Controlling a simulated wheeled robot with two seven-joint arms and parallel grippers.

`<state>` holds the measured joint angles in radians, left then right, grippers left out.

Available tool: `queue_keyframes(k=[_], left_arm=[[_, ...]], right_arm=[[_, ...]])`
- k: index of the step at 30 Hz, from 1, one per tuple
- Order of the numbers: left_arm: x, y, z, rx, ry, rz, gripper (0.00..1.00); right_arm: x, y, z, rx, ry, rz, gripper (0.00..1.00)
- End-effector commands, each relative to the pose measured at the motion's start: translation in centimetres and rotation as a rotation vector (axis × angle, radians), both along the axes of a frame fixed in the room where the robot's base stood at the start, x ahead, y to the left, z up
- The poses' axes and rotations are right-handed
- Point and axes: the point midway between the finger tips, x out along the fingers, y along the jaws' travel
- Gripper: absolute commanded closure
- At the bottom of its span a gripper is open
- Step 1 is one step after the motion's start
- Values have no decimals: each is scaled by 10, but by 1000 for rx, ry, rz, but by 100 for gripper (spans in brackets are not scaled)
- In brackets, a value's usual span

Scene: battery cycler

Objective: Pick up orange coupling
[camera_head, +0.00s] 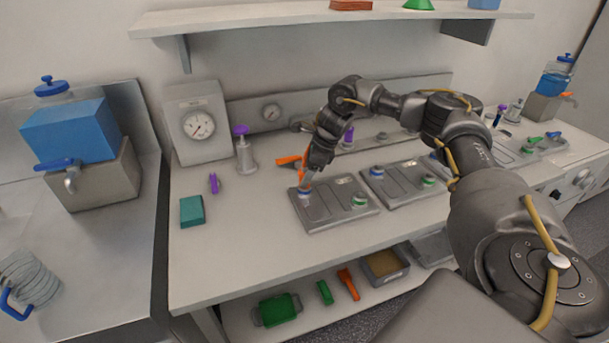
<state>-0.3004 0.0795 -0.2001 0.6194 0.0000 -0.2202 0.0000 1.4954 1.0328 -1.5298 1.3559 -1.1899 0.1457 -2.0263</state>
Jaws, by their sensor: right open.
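My right arm reaches in from the right, and its gripper (306,180) points down over the left end of a grey tray (330,215) on the bench. The gripper is open, with its tips close to a blue-and-white round part (305,192) on that tray. I cannot tell whether they touch. An orange piece (288,160) lies on the bench just behind and left of the gripper, partly hidden by it. It may be the orange coupling, but its shape is unclear. My left gripper is not in view.
A purple-topped post (243,150), a purple piece (214,183) and a teal block (192,211) stand to the left. A second grey tray (395,190) lies to the right. A white shelf (260,18) hangs above. The bench front is clear.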

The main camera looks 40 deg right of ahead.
Motion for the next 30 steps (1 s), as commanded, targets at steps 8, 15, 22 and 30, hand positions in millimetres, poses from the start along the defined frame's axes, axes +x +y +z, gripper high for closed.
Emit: queue_keyframes(k=[8,15,22,30], left_arm=[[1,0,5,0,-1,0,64],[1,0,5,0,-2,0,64],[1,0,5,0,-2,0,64],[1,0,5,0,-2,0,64]], right_arm=[[5,6,-17,1,-1,0,41],[5,5,-16,0,-1,1,54],[5,5,-16,0,-1,1,84],[5,5,-16,1,-2,1,97]])
